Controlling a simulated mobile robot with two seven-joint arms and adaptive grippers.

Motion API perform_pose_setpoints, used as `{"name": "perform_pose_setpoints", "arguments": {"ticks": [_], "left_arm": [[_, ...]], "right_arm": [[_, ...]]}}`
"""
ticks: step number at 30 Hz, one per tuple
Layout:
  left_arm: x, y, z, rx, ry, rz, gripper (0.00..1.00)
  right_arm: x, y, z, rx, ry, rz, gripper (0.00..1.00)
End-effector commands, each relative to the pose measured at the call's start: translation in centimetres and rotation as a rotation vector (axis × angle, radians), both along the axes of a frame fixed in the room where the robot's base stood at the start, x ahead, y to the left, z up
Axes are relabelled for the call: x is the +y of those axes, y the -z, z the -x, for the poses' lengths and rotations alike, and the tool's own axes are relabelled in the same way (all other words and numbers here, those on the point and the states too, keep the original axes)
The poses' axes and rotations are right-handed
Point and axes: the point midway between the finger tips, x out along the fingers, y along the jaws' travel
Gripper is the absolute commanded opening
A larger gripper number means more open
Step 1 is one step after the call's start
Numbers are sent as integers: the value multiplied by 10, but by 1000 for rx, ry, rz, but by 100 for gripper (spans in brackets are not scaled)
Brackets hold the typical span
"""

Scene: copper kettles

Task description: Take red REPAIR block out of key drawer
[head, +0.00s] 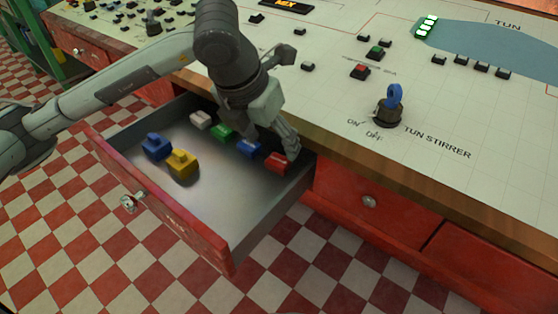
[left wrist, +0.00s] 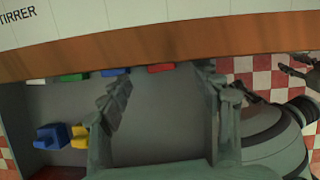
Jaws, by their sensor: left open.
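The red block (head: 277,162) lies at the right end of the row of small blocks in the open drawer, by the cabinet side. In the left wrist view the red block (left wrist: 161,68) shows beyond and between my fingers, partly cut off by the table edge. My left gripper (head: 272,147) is open and reaches down into the drawer, with its fingers around or just over the red block. In the left wrist view its spread fingers (left wrist: 165,76) have nothing between the pads that I can see. The drawer (head: 215,250) is pulled well out. Any lettering on the block is too small to read.
A small blue block (head: 248,147), a green block (head: 222,131) and a white block (head: 200,119) are in the same row. A larger blue block (head: 156,146) and a yellow block (head: 181,163) sit nearer the drawer front. The wooden table edge (head: 340,165) overhangs beside the gripper.

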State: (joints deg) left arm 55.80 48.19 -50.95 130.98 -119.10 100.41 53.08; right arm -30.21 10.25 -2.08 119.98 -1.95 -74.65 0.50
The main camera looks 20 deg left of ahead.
Motion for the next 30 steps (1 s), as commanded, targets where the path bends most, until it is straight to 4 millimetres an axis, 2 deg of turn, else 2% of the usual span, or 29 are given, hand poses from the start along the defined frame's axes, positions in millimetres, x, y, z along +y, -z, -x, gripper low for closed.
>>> {"name": "perform_pose_setpoints", "arguments": {"ticks": [5,12,15,23,25,30], "left_arm": [[-1,13,-5,3,-1,0,64],[-5,49,-18,4,-1,-1,64],[-6,58,-22,2,0,0,64],[-6,61,-24,0,1,-1,64],[-6,61,-24,0,1,0,59],[-6,61,-24,0,1,0,38]], "right_arm": [[1,-5,-5,-14,-1,0,40],[0,-5,-5,-11,0,1,40],[0,-5,-5,-11,0,1,40],[0,-5,-5,-10,0,1,40],[0,-5,-5,-11,0,2,40],[-1,-5,-5,-12,0,2,40]]}}
